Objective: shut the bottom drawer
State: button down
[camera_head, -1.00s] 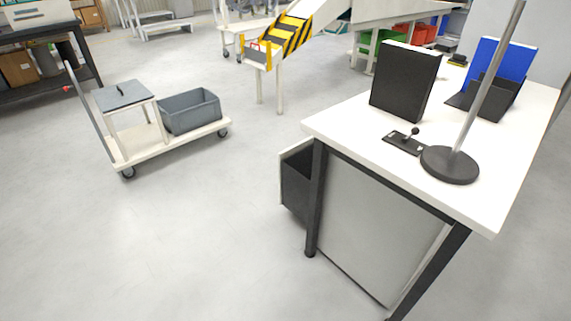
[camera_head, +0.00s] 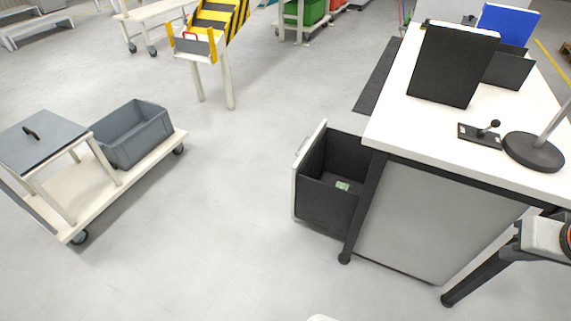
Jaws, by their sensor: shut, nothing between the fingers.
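The bottom drawer (camera_head: 330,185) is a dark open box with a pale front panel (camera_head: 309,172). It sticks out to the left from the grey cabinet (camera_head: 425,222) under the white desk. A small green-and-white item (camera_head: 342,186) lies inside it. Part of my arm is cut off by the frame.
The desk (camera_head: 400,128) carries a black upright board, a small lever device (camera_head: 482,134), a round-based stand (camera_head: 533,152) and a blue folder. Its dark leg (camera_head: 364,208) stands beside the drawer. A cart (camera_head: 90,190) with a grey bin is at left. The floor between is clear.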

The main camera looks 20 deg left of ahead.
aim_at(331, 155)
jog(key=i+j, duration=0.1)
jog(key=j, duration=0.4)
jog(key=i+j, duration=0.1)
jog(key=j, duration=0.35)
jog(key=i+j+z, duration=0.1)
jog(key=j, duration=0.4)
jog(key=i+j, duration=0.1)
jog(key=j, duration=0.35)
jog(key=i+j, duration=0.1)
jog(key=j, duration=0.4)
jog(key=i+j+z, duration=0.1)
jog(key=j+z, duration=0.2)
jog(key=j, duration=0.4)
jog(key=j+z, duration=0.25)
jog(key=j, duration=0.45)
